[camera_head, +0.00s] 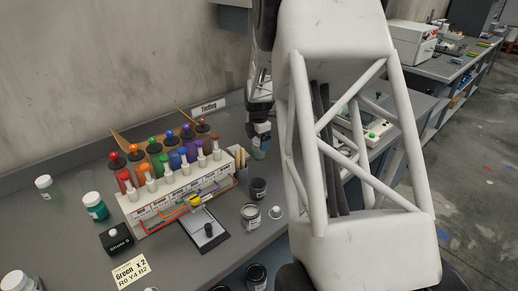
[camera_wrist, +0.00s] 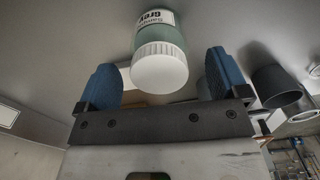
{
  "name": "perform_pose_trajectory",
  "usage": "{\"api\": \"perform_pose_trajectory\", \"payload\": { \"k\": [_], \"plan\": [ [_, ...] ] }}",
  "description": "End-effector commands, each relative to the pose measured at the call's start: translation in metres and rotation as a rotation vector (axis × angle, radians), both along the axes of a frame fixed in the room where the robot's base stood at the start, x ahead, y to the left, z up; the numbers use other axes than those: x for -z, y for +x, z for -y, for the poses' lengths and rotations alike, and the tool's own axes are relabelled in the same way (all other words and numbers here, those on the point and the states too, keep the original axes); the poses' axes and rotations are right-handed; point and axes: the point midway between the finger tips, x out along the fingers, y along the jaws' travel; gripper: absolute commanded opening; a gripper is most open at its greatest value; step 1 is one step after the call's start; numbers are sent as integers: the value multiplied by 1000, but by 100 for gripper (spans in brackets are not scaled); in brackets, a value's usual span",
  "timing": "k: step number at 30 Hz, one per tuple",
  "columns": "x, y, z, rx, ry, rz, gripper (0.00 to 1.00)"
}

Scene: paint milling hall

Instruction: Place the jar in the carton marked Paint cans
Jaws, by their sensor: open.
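A green jar with a white lid (camera_wrist: 160,66) and a label reading "Grey" shows in the wrist view, between the two blue fingers of my gripper (camera_wrist: 164,80). The fingers are open, with a gap on each side of the jar. In the head view my gripper (camera_head: 260,131) is low over the bench beyond the tinting rack, and a small part of the greenish jar (camera_head: 259,153) shows just below the fingertips. The rest of that jar is hidden by the gripper. I see no carton marked Paint cans in either view.
The tinting rack (camera_head: 180,190) with several coloured bottles stands left of my gripper. A dark cup (camera_head: 258,189) and an open tin (camera_head: 251,216) stand nearer. A teal jar (camera_head: 95,206) and a pale jar (camera_head: 47,187) stand at the left. My arm blocks much of the right side.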

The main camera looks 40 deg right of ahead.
Motion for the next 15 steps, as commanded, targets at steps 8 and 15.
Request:
{"api": "perform_pose_trajectory", "payload": {
  "k": [8, 15],
  "plan": [
    [27, 0, 0, 0, 0, 0, 93],
    [29, 0, 0, 0, -1, 1, 93]
  ]
}}
